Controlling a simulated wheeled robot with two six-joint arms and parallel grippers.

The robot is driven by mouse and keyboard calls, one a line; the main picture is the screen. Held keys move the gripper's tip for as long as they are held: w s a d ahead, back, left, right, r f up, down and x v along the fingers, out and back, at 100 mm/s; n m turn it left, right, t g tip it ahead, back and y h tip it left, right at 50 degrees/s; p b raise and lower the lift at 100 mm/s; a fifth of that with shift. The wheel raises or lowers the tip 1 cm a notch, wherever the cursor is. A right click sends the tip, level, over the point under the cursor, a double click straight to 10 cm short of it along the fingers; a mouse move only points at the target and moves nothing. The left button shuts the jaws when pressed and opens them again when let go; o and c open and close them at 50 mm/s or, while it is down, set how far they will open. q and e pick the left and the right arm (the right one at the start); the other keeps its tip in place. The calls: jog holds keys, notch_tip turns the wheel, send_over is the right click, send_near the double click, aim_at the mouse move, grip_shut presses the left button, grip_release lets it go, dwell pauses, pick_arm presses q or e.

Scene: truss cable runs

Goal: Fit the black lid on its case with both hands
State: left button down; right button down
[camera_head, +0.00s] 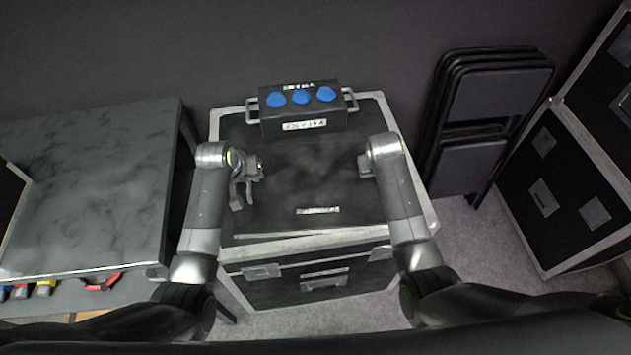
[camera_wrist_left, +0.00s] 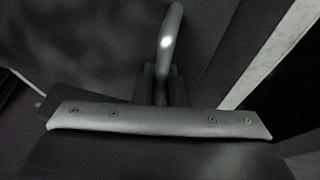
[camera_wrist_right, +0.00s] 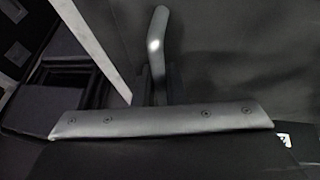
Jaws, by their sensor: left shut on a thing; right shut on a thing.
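The black lid (camera_head: 315,180) is a dark flat piece with a small white label near its front edge. It lies between my two grippers, over the top of the large case. My left gripper (camera_head: 248,172) is shut on a grey handle at the lid's left side; the handle also shows in the left wrist view (camera_wrist_left: 168,40). My right gripper (camera_head: 366,165) is shut on the matching handle at the right side, seen in the right wrist view (camera_wrist_right: 155,45). A black case (camera_head: 345,116) with side handles and three blue round things (camera_head: 300,97) on top stands behind the lid.
The large black flight case (camera_head: 290,240) with pale edges is underneath. A grey marbled table (camera_head: 85,190) stands at the left. Folded black chairs (camera_head: 490,100) lean at the right beside another black case (camera_head: 565,190). The dark wall rises behind.

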pick_arm(q)
jog(key=shift+w+r, duration=0.1)
jog(key=shift+r, duration=0.1)
pick_arm(e)
jog(key=shift+w+r, duration=0.1)
jog(key=shift+r, duration=0.1)
